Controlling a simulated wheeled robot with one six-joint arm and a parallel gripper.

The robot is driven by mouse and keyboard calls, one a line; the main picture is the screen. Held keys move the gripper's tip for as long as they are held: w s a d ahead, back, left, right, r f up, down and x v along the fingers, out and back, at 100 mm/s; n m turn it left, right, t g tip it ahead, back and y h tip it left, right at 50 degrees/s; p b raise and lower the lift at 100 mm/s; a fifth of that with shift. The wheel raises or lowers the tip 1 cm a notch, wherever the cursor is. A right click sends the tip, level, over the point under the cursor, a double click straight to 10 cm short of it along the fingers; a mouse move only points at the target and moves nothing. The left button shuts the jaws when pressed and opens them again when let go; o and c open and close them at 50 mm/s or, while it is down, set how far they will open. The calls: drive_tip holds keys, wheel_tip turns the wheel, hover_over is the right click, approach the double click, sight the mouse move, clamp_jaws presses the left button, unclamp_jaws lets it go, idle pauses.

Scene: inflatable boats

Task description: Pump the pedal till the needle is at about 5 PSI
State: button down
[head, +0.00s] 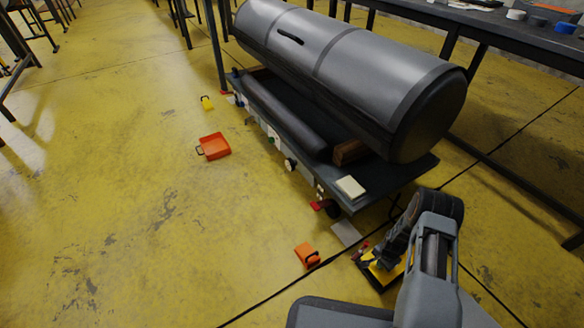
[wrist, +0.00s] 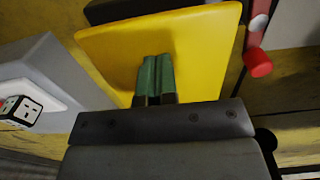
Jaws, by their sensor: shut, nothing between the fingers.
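A yellow pedal plate (wrist: 205,50) fills the upper middle of the wrist view. It also shows low on the floor in the head view (head: 388,276), partly hidden by my arm. My gripper (wrist: 154,75) is shut, with its green fingertips together and nothing between them. The tips are over the pedal's face; I cannot tell whether they press on it. A gauge needle cannot be made out in either view.
A large grey inflatable tube (head: 345,55) lies on a dark low platform (head: 405,180) behind the pedal. A red-knobbed lever (wrist: 257,62) stands right of the pedal. An orange piece (head: 307,255) and an orange tray (head: 214,146) lie on the floor.

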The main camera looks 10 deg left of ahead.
wheel_tip(320, 180, down, 2)
drive_tip(key=shift+f, duration=0.1)
drive_tip(key=shift+r+p, duration=1.7)
drive_tip(key=shift+r, duration=0.9)
drive_tip(key=shift+f, duration=0.15)
wheel_tip(320, 180, down, 3)
drive_tip(key=b, duration=0.3)
drive_tip(key=shift+f+b, duration=0.3)
drive_tip(key=shift+f, duration=0.55)
drive_tip(key=shift+r+p, duration=1.85)
drive_tip(key=shift+r, duration=0.7)
